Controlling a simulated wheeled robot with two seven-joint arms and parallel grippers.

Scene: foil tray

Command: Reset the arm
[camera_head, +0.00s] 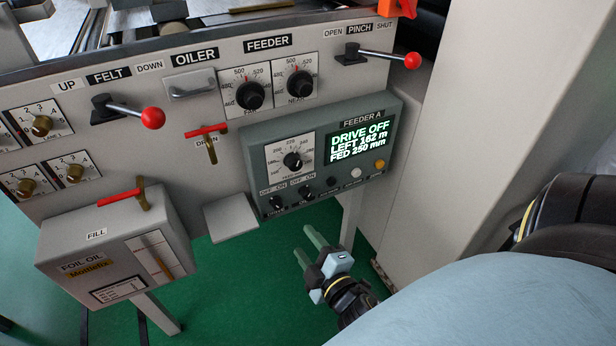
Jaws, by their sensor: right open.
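My right gripper (311,241) shows at the lower middle in the head view, in front of and below the feeder A box (262,150). My right arm comes in from the lower right, partly hidden under a light blue covering (490,295). My left gripper is not in view.
The grey machine panel carries a red-knobbed felt lever (130,112), a red-knobbed pinch lever (385,56), dials and a red-handled drain valve (207,140). The foil oil box (115,245) juts out at lower left. Green floor (235,290) lies open below; a beige post (490,120) stands right.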

